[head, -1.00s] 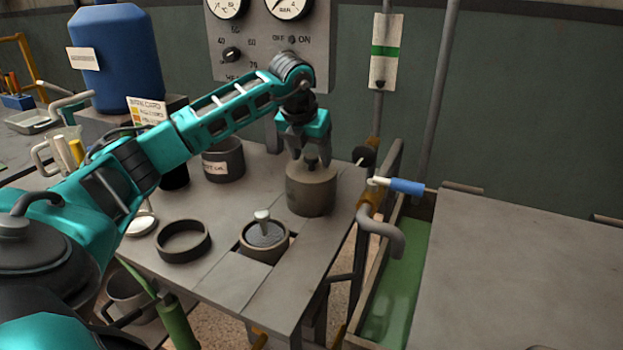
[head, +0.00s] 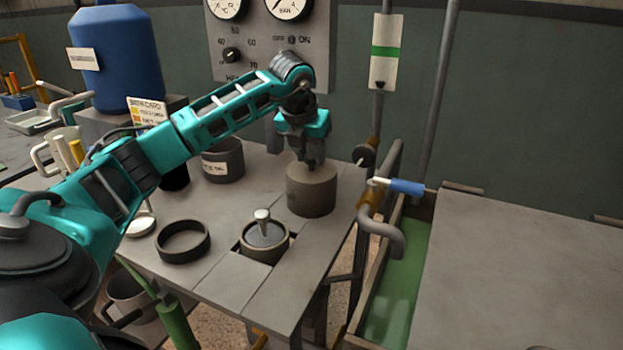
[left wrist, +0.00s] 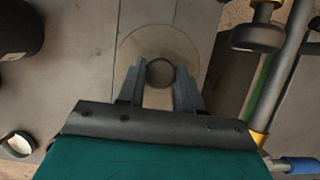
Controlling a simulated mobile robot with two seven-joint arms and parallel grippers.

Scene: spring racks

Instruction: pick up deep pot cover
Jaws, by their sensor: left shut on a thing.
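The deep pot cover (head: 311,176) is the flat round lid with a knob on top of the grey-brown deep pot (head: 311,197), near the table's right side. My left gripper (head: 311,163) is above it, pointing down, with its fingers shut on the knob. In the left wrist view the two fingers (left wrist: 160,88) lie on either side of the round dark knob (left wrist: 160,73), and the pale disc of the cover (left wrist: 138,45) spreads below. The cover looks seated on the pot; I cannot tell of any gap. My right gripper is not in view.
A smaller pot with a knobbed lid (head: 264,236) and a dark ring (head: 183,241) stand in front. A labelled dark pot (head: 222,161) stands to the left. Pipes and a blue-handled valve (head: 407,187) are close on the right, beside a green trough (head: 397,280).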

